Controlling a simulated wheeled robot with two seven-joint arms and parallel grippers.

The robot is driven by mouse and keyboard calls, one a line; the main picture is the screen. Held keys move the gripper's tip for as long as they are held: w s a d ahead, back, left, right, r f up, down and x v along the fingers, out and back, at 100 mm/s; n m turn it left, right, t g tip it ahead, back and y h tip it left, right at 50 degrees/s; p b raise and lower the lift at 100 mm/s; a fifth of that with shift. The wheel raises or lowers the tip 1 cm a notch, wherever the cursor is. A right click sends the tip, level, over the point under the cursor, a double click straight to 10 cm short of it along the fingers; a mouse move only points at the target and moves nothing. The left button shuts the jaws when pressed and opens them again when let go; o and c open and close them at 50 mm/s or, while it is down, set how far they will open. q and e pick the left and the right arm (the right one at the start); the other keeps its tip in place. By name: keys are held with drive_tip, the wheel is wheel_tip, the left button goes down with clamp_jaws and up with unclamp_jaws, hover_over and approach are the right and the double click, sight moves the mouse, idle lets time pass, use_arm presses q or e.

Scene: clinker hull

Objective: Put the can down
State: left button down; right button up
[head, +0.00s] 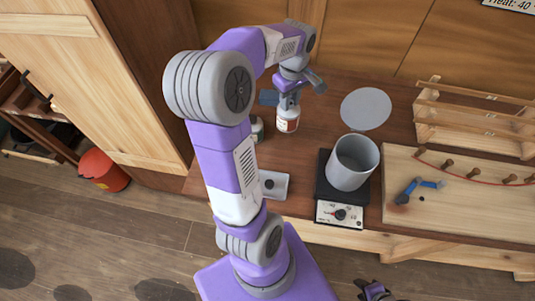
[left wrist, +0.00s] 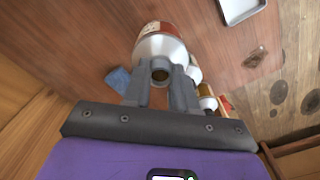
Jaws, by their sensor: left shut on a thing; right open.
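The can (head: 288,121) is white with a red label and is near the back of the brown bench (head: 325,97). My left gripper (head: 288,97) is shut on its upper end from above. In the left wrist view the can (left wrist: 160,45) is between the two grey fingers (left wrist: 160,92), its end with a dark round opening facing the camera. I cannot tell whether its bottom touches the bench. My right gripper (head: 374,291) is open at the bottom edge of the head view, partly cut off and away from the bench.
Another container (head: 257,130) stands left of the can, partly behind my arm. Right of it are a grey disc (head: 366,108), a grey pot (head: 353,163) on a hotplate (head: 340,214), a wooden rack (head: 470,125) and a pegged board (head: 455,215). A blue item (left wrist: 119,79) lies nearby.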

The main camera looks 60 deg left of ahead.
sight(289, 120)
use_arm(q)
drive_tip(key=shift+w+f, duration=0.1)
drive_tip(key=shift+f, duration=0.15)
wheel_tip(289, 120, down, 10)
drive_tip(key=shift+w+r+b, duration=0.1)
drive_tip(key=shift+b, duration=0.95)
drive_tip(key=shift+f, duration=0.25)
drive_tip(key=c, duration=0.9)
unclamp_jaws()
drive_tip(key=shift+r, duration=0.15)
drive_tip(key=shift+r, duration=0.3)
wheel_tip(289, 120, up, 12)
drive_tip(key=shift+f+p, duration=0.2)
drive_tip(key=shift+p, duration=1)
